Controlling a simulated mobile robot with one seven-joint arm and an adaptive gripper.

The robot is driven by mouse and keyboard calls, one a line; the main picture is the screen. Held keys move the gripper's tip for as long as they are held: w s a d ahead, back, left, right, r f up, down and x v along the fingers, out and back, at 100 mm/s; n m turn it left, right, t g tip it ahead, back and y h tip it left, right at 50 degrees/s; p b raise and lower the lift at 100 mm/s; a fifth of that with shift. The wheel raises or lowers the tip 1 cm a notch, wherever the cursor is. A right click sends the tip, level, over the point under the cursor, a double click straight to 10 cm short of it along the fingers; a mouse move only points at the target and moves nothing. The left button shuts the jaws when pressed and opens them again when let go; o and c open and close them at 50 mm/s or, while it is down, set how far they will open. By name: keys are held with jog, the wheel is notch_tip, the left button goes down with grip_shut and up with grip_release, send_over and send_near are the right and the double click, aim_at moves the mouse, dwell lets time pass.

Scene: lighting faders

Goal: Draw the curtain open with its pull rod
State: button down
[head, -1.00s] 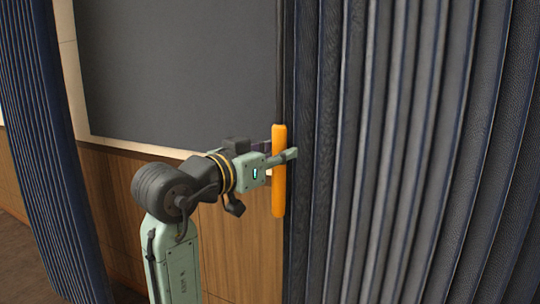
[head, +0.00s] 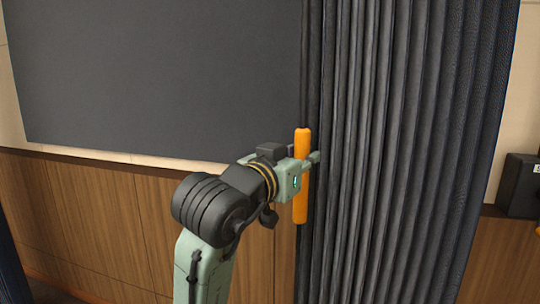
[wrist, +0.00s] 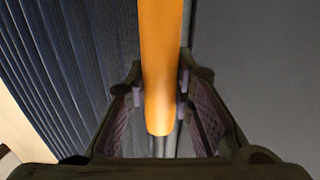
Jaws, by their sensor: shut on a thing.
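The pull rod (head: 301,205) has an orange handle and hangs upright at the left edge of the dark blue-grey curtain (head: 390,150). My gripper (head: 308,160) is shut on the orange handle near its middle. In the wrist view the orange handle (wrist: 160,60) stands between the two fingers of my gripper (wrist: 160,88), with a finger pad on each side. The curtain (wrist: 75,60) shows on the left there. The curtain hangs in close folds in the head view. The rod above the handle is dark and hard to tell from the folds.
A black box (head: 520,185) stands at the right edge. A strip of another curtain (head: 10,270) shows at the lower left.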

jog(key=shift+s+d, duration=0.3)
jog(key=shift+d, duration=0.45)
jog(key=shift+s+d, duration=0.25)
jog(key=shift+d, duration=0.55)
jog(key=shift+s+d, duration=0.3)
jog(key=shift+d, duration=0.45)
jog(key=c, duration=1.4)
grip_release()
jog(key=shift+o, duration=0.2)
jog(key=shift+a, duration=0.1)
jog(key=v, duration=1.2)
